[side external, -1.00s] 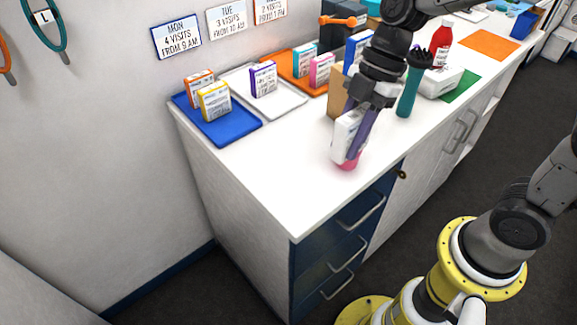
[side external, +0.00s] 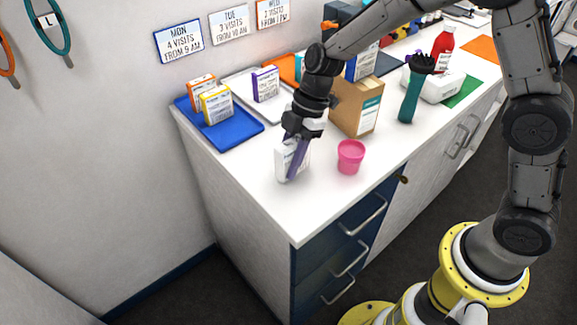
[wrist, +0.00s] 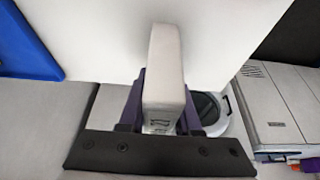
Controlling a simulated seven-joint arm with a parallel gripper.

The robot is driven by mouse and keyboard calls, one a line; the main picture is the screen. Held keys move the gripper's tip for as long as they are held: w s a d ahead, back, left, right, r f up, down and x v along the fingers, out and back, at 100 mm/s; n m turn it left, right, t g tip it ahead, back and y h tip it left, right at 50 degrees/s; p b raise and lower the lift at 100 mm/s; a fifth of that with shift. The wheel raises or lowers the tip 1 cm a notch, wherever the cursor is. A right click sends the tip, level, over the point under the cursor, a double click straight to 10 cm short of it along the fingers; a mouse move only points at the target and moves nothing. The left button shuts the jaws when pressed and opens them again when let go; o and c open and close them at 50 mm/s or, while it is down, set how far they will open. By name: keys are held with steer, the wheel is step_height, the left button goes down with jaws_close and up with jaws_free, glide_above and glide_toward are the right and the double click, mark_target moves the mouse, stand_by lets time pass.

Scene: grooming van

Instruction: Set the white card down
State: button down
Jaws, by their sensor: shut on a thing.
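A white card (side external: 282,164), thick like a small box with some print on it, stands upright between the purple fingers of my gripper (side external: 297,162). My gripper is shut on it. In the wrist view the card (wrist: 164,60) shows as a pale narrow block between the two fingers (wrist: 163,105). In the side view the card's lower end is at or just above the white counter (side external: 255,190); I cannot tell whether it touches. The fingers hide part of its printed face.
A pink cup (side external: 350,158) stands right of the card, with a cardboard box (side external: 352,112) behind it. A blue tray (side external: 238,137) with small boxes lies to the left. The counter in front is clear to its edge. A teal brush (side external: 410,95) stands farther right.

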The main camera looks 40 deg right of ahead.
steer(key=shift+f, duration=0.9)
steer(key=shift+f, duration=0.15)
steer(key=c, duration=0.6)
jaws_free()
